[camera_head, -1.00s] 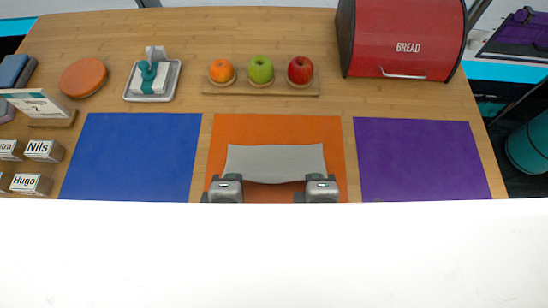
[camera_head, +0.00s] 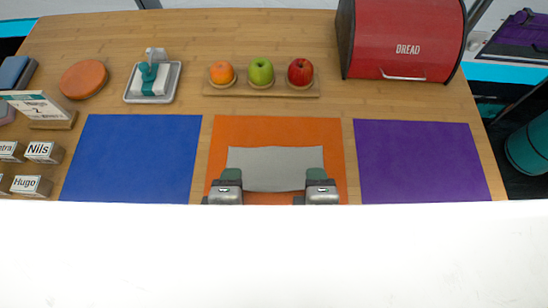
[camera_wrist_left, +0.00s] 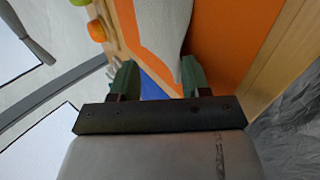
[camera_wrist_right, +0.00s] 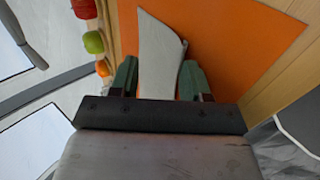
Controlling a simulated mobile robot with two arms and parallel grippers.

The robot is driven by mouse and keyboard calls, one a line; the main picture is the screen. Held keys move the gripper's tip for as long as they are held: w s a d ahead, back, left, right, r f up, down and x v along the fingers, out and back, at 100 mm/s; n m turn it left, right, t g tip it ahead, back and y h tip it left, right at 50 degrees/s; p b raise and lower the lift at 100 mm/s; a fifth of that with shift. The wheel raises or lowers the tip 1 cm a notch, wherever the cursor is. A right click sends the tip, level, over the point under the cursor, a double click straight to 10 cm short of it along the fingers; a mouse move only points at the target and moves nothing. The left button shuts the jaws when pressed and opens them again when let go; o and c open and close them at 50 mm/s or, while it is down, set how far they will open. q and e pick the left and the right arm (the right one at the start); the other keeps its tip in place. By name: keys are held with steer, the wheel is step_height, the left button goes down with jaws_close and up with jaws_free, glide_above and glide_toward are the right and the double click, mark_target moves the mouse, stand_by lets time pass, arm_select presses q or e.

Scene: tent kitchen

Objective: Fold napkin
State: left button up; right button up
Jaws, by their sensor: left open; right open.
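The light grey napkin (camera_head: 268,168) lies on the orange mat (camera_head: 225,130), near the table's front side, with its long sides running left to right. My left gripper (camera_head: 231,176) is open at the napkin's front left corner. My right gripper (camera_head: 317,176) is open at its front right corner. In the left wrist view the napkin (camera_wrist_left: 162,25) reaches down between the green fingers, close to the right-hand one. In the right wrist view the napkin (camera_wrist_right: 158,60) passes between the spread fingers. I cannot tell whether either gripper touches the cloth.
A blue mat (camera_head: 135,155) and a purple mat (camera_head: 420,160) flank the orange one, both empty. Behind stand a fruit board (camera_head: 240,90), a napkin holder (camera_head: 135,97) and a red bread box (camera_head: 400,35). Name blocks (camera_head: 43,151) sit at the left. A white surface hides the foreground.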

arm_select(q)
steer(key=p+v, duration=0.2)
steer(key=v, duration=0.1)
steer(key=p+v, duration=0.1)
steer(key=shift+w+r, duration=0.1)
steer(key=shift+r, duration=0.35)
arm_select(e)
steer(key=v, duration=0.4)
steer(key=shift+w+r, duration=0.1)
steer(key=shift+r, duration=0.35)
arm_select(q)
steer(key=r+p, duration=0.1)
steer(key=s+r+p, duration=0.1)
steer(key=r+p, duration=0.3)
steer(key=shift+s+r, duration=0.25)
steer(key=shift+s, duration=0.1)
arm_select(e)
steer(key=r, duration=0.1)
steer(key=s+r, duration=0.1)
steer(key=r, duration=0.3)
steer(key=shift+s+r, duration=0.25)
steer(key=shift+s, duration=0.1)
